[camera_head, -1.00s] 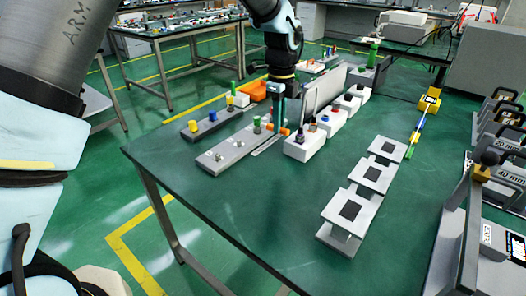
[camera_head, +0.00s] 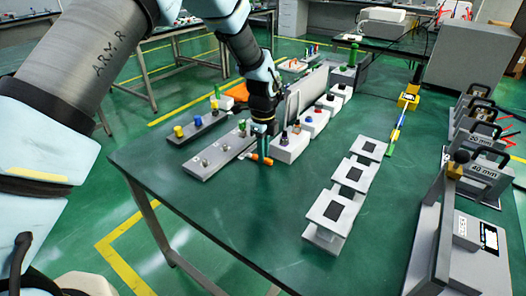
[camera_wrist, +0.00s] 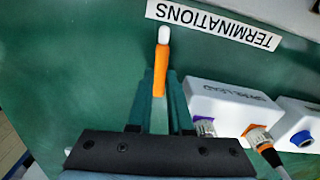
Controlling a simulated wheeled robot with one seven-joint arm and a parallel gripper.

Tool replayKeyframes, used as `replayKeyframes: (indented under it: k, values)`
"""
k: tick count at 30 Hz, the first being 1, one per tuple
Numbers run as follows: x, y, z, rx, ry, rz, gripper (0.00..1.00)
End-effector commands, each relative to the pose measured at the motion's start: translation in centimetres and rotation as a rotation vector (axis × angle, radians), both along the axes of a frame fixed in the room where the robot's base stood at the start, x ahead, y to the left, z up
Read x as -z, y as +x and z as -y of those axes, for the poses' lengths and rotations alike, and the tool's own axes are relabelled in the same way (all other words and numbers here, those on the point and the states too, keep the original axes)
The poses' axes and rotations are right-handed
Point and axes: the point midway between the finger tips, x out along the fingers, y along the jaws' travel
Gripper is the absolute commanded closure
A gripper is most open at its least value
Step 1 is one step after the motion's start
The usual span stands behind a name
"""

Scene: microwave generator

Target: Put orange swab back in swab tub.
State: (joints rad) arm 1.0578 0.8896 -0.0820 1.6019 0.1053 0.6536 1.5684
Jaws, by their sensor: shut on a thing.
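The orange swab (camera_wrist: 160,75) is a short orange stick with a white tip, held between the fingertips of my gripper (camera_wrist: 160,92) in the wrist view. The white tip points away from the wrist. In the head view the swab (camera_head: 264,160) lies across the low end of my gripper (camera_head: 262,150), close over the green table. The small gap between swab and table is hard to judge. I cannot make out for sure which container is the swab tub.
White boxes with coloured connectors (camera_head: 290,147) stand just right of my gripper. A grey rail with metal studs (camera_head: 218,158) lies to the left. Stepped grey stands (camera_head: 325,232) stand nearer, on the right. A "TERMINATIONS" label (camera_wrist: 212,24) lies on the table. The near-left table is clear.

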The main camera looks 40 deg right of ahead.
Motion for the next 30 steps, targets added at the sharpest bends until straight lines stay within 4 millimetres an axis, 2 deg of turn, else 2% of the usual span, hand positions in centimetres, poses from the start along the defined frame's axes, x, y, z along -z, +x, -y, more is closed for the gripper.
replayKeyframes:
  k: [4, 5, 12, 23, 30]
  values:
    - [0.1, 0.0, 0.0, 0.0, 0.0, 0.0, 1.0]
    - [0.1, 0.0, 0.0, 0.0, 0.0, 0.0, 0.8]
    - [0.1, 0.0, 0.0, 0.0, 0.001, 0.0, 0.53]
    - [0.4, 0.0, 0.0, 0.0, -0.001, 0.001, 0.52]
    - [-3.8, 0.2, 0.4, -0.001, -0.006, 0.002, 0.52]
